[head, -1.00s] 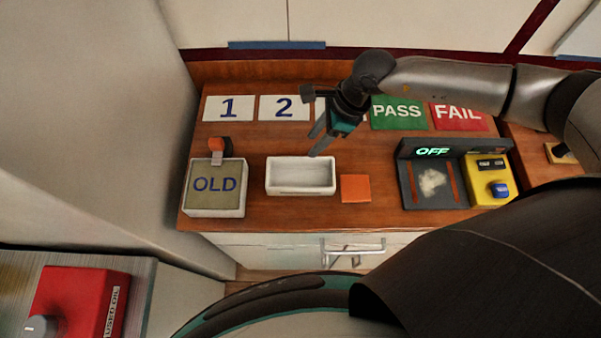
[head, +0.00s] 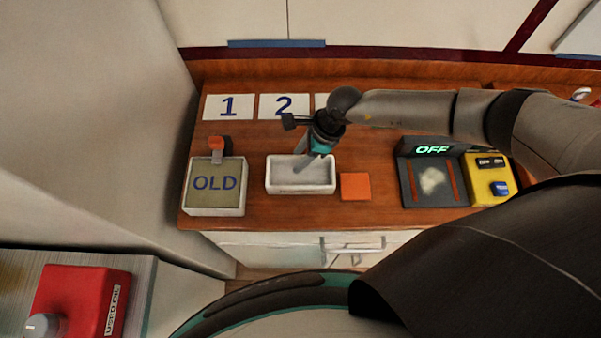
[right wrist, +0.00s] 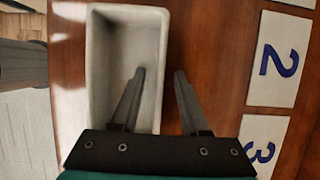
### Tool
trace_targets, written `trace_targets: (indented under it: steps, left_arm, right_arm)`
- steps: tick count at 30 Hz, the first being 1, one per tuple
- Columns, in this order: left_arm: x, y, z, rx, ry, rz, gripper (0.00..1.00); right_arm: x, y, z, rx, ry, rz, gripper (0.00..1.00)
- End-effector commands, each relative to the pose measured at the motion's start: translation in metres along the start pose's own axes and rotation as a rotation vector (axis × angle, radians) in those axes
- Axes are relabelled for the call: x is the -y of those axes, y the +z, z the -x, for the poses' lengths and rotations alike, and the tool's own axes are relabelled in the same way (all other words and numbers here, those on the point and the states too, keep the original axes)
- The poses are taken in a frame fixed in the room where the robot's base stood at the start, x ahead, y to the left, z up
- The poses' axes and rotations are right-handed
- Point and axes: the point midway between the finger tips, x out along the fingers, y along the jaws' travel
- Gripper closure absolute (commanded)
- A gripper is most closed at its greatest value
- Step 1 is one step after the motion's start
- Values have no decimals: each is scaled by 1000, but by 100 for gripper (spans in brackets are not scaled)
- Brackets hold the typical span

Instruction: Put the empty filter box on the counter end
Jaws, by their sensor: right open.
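The empty filter box (head: 300,189) is a white, open-topped rectangular tray on the wooden counter (head: 270,215), right of the OLD box. Nothing lies in it. My right gripper (head: 303,163) is open above the far side of the box. In the right wrist view the box (right wrist: 103,60) is at upper left. There one finger of my right gripper (right wrist: 160,75) is over the box's inside and the other is past its long wall, over wood. I cannot tell if they touch it. My left gripper is not in view.
The OLD box (head: 214,188) with an orange-topped piece stands left. An orange square (head: 355,187), a dark OFF unit (head: 432,182) and a yellow unit (head: 489,188) are right. Cards 1 (head: 228,107) and 2 (head: 284,106) lie behind. A red box (head: 80,300) is at lower left.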

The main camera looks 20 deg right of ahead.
Motion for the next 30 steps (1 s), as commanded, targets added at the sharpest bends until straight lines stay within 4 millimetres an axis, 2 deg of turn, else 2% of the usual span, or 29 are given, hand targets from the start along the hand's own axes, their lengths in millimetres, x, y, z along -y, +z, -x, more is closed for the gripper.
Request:
trace_targets:
  steps: [5, 16, 30]
  left_arm:
    - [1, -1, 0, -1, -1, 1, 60]
    - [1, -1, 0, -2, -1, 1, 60]
    - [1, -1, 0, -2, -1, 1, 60]
  right_arm:
    - [0, 0, 0, 0, 0, 0, 57]
    - [0, 0, 1, 0, 0, 0, 99]
    - [0, 0, 1, 0, 0, 0, 100]
